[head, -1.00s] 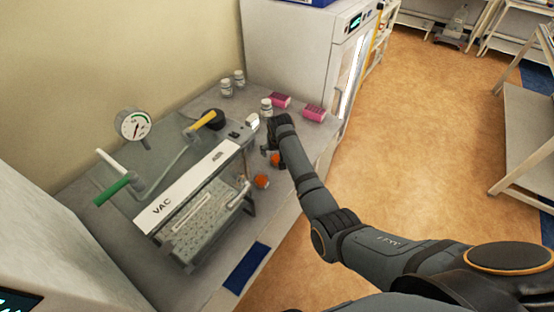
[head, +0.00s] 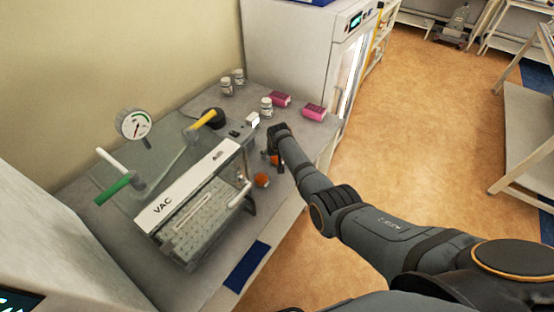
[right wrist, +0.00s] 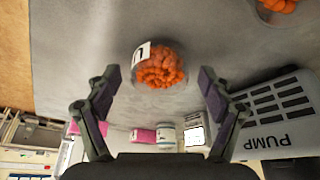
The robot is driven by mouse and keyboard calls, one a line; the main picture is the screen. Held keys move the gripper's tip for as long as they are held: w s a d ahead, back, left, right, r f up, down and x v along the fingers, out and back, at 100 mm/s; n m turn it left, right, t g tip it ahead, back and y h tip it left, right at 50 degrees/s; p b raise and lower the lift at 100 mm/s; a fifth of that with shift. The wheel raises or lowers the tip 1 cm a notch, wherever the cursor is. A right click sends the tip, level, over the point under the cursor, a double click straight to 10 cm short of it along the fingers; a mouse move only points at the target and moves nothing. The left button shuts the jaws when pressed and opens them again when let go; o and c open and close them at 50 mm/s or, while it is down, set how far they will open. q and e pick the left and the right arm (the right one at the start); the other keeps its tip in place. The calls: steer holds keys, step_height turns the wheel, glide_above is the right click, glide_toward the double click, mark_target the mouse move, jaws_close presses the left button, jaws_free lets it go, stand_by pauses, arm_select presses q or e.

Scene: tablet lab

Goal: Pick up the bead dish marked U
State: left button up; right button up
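A small clear dish of orange beads (right wrist: 160,66) with a white label sits on the grey bench. The mark on its label is only partly readable. My right gripper (right wrist: 157,80) is open, with its fingers spread to either side of this dish in the right wrist view and nothing held. In the head view the right gripper (head: 276,148) covers part of this dish. A second dish of orange beads (head: 262,180) stands nearer the vacuum unit; it also shows at the top edge of the right wrist view (right wrist: 278,6), its label out of sight. My left gripper is not seen.
The VAC unit (head: 205,196) with its gauge stands left of the dishes. A grey PUMP panel (right wrist: 280,112) is close to the right finger in the wrist view. White bottles (head: 266,107) and pink boxes (head: 314,112) stand farther back. A blue mat (head: 246,268) lies at the front edge.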

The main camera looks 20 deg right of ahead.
steer(key=c, duration=1.2)
steer(key=shift+r, duration=0.1)
steer(key=shift+c, duration=0.2)
